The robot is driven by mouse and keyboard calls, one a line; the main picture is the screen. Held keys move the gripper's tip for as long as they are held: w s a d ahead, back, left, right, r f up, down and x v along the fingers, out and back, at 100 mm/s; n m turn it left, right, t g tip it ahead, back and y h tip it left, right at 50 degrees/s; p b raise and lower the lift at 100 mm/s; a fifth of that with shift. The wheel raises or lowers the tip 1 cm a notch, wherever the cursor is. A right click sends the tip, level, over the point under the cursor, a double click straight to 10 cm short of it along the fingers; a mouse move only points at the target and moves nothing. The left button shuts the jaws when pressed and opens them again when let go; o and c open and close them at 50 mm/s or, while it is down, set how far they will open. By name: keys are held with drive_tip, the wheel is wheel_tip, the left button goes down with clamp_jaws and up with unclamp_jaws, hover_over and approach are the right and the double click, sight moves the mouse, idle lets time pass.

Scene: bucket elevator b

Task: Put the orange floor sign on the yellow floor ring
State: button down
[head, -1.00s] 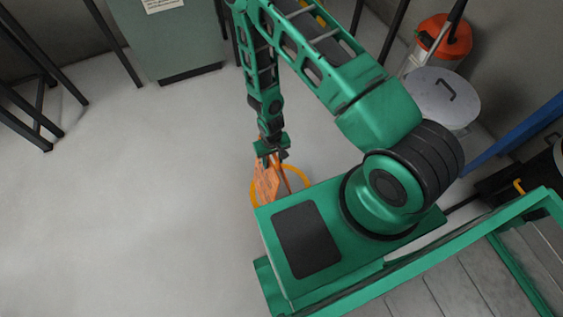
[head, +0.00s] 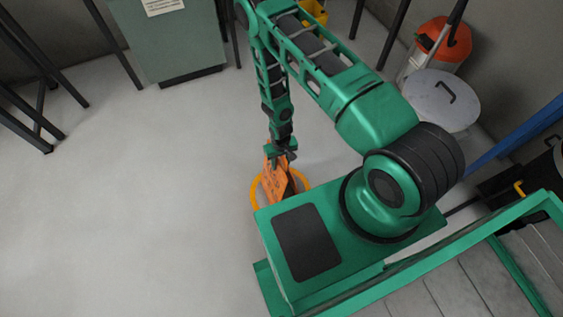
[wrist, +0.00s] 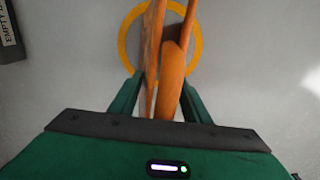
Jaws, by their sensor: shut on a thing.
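The orange floor sign (head: 275,180) hangs upright from my gripper (head: 281,149) in the head view. In the wrist view my gripper (wrist: 158,110) is shut on the top of the sign (wrist: 172,62), whose two panels stretch away from the fingers. The yellow floor ring (head: 255,193) lies flat on the floor. In the wrist view the ring (wrist: 195,45) shows around the sign on both sides, so the sign appears over its inside. Part of the ring is hidden by the sign and by my base. I cannot tell whether the sign touches the floor.
A grey-green cabinet (head: 172,45) stands at the back. A grey lidded bin (head: 440,98) and an orange bucket (head: 445,38) stand at the right. A yellow object (head: 314,12) is at the back behind my arm.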

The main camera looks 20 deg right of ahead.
drive_tip(key=c, duration=1)
unclamp_jaws()
